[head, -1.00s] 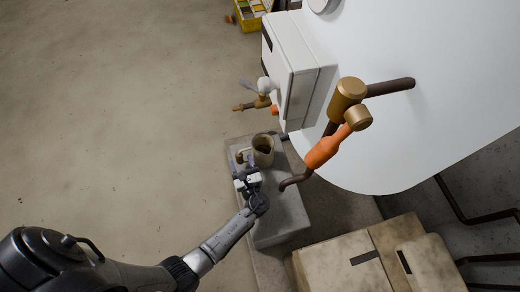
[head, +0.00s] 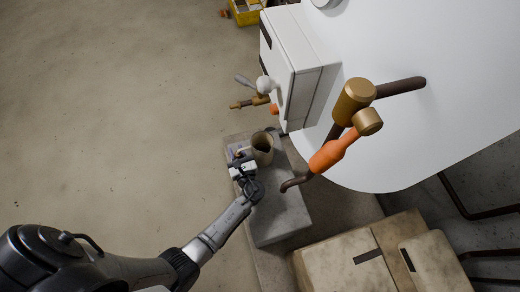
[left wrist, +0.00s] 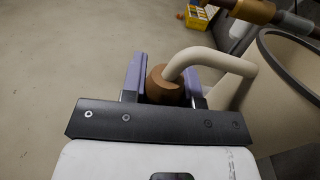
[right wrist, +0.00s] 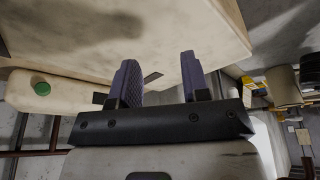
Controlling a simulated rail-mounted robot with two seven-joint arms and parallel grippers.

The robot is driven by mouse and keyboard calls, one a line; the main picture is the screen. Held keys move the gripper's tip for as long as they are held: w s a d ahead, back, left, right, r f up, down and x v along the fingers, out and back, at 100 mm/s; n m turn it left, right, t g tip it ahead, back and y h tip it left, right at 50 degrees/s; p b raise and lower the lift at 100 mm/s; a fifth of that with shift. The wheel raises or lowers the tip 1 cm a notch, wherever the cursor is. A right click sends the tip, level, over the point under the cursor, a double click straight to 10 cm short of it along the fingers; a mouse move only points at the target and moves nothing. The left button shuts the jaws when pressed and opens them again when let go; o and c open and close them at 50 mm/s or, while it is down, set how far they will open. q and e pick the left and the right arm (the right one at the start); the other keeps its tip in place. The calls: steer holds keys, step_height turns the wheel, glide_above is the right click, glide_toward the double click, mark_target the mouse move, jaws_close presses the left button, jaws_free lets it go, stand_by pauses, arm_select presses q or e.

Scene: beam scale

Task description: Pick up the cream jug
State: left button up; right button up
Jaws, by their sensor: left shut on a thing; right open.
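The cream jug (head: 262,153) stands on a grey concrete block in the head view, its dark open mouth facing up. In the left wrist view the jug's body (left wrist: 285,100) fills the right side, with its curved cream handle (left wrist: 228,61) reaching left to a brown knob (left wrist: 163,88). My left gripper (head: 239,157) is at the handle side of the jug. In the left wrist view its purple fingers (left wrist: 166,78) are shut on the brown knob at the handle. My right gripper (right wrist: 160,65) is open and empty in the right wrist view.
The concrete block (head: 277,217) has bare room in front of the jug. A brass valve (head: 260,101) and white cabinet (head: 290,75) stand behind it. Stained beige boxes (head: 340,265) lie front right.

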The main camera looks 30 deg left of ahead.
arm_select(q)
jaws_close()
